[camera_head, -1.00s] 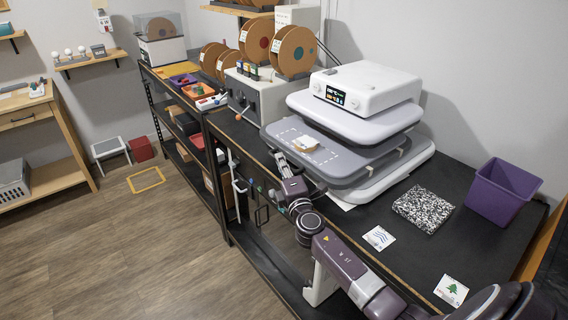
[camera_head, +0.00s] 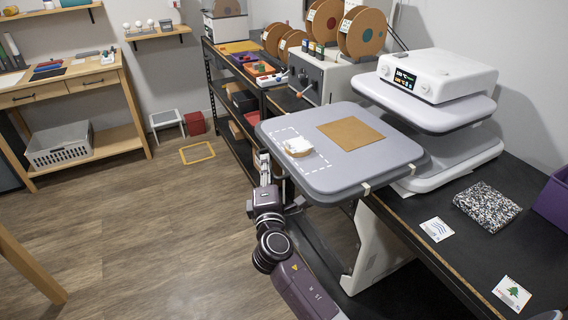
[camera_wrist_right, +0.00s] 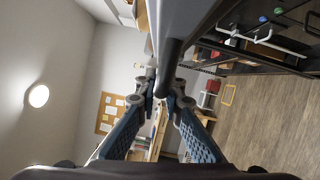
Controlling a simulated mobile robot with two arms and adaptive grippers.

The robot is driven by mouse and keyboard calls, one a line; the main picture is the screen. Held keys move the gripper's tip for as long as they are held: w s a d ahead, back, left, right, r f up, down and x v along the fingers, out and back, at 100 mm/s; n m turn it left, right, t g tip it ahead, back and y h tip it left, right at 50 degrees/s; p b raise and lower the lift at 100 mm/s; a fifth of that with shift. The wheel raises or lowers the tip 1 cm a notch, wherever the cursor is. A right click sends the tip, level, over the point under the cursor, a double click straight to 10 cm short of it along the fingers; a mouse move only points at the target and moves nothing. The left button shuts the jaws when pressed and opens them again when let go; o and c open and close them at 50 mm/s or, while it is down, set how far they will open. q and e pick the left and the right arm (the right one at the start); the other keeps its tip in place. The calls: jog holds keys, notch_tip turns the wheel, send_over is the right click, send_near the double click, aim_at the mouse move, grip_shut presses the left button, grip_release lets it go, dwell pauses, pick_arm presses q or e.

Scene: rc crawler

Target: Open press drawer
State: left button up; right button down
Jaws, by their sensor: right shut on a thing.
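The heat press (camera_head: 440,75) is white, with a small display on its front. Its grey press drawer (camera_head: 375,165) is slid out toward the left, clear of the upper plate, and overhangs the bench's front edge. A brown square sheet (camera_head: 350,133) and a small white-and-tan piece (camera_head: 299,147) lie on it, the piece near a dashed outline. My right gripper (camera_head: 264,170) is at the drawer's near left edge, partly hidden below it. In the right wrist view, my right gripper (camera_wrist_right: 166,95) is shut on a dark handle bar (camera_wrist_right: 170,65). My left gripper is out of view.
The black bench (camera_head: 455,230) holds a speckled block (camera_head: 487,205), two printed cards (camera_head: 436,229) and a purple bin (camera_head: 555,198). A grey machine with large spools (camera_head: 362,32) stands behind the drawer. The wooden floor (camera_head: 150,235) left of my arm is open.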

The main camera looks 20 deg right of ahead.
jog(key=shift+s+a+f, duration=0.1)
jog(key=shift+a+f, duration=0.05)
jog(key=shift+a, duration=0.8)
jog(key=c, duration=2)
grip_release()
jog(key=shift+c, duration=0.2)
jog(key=v, duration=1.2)
